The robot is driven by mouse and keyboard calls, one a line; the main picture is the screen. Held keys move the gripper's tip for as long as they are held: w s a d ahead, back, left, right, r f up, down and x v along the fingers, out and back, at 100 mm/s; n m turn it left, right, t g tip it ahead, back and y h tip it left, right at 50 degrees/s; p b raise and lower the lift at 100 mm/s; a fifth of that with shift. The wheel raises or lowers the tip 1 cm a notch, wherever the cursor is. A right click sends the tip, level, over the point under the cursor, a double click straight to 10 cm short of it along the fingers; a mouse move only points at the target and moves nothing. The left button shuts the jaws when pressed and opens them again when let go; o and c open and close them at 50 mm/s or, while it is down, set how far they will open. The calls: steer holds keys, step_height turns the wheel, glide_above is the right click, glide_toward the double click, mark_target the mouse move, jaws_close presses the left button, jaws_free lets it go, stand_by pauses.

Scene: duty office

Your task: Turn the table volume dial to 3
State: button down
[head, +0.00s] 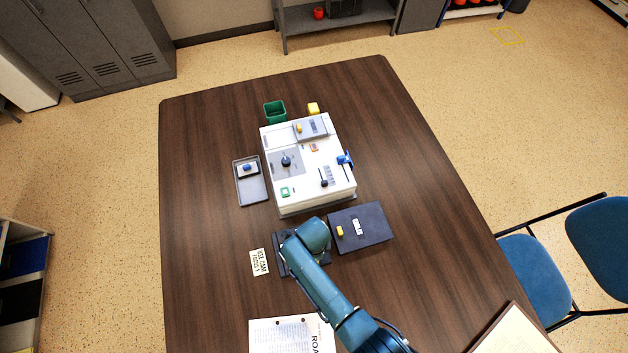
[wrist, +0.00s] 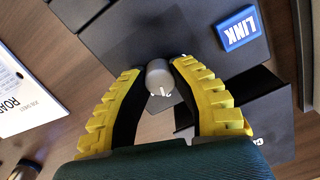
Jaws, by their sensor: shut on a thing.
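The dial is a short grey round knob (wrist: 158,76) in the wrist view, with a small white mark on its near side. My gripper (wrist: 159,66) has its two yellow-ridged fingers closed on the knob from both sides. The knob rises from a dark panel (wrist: 115,32). Scale numbers around it cannot be read. In the head view, my blue arm covers the dial and my fingers; only part of the dark panel (head: 281,242) shows beside it.
A dark box (head: 375,233) with a yellow piece sits right of my arm. A white console (head: 309,187), a grey tray (head: 250,198), a printed card (head: 259,262) and a paper sheet (head: 285,338) are around. The table's left side is clear.

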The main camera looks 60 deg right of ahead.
stand_by(0.3)
steer(key=c, duration=0.8)
jaws_free()
steer(key=shift+r, duration=0.1)
step_height(320, 180, up, 12)
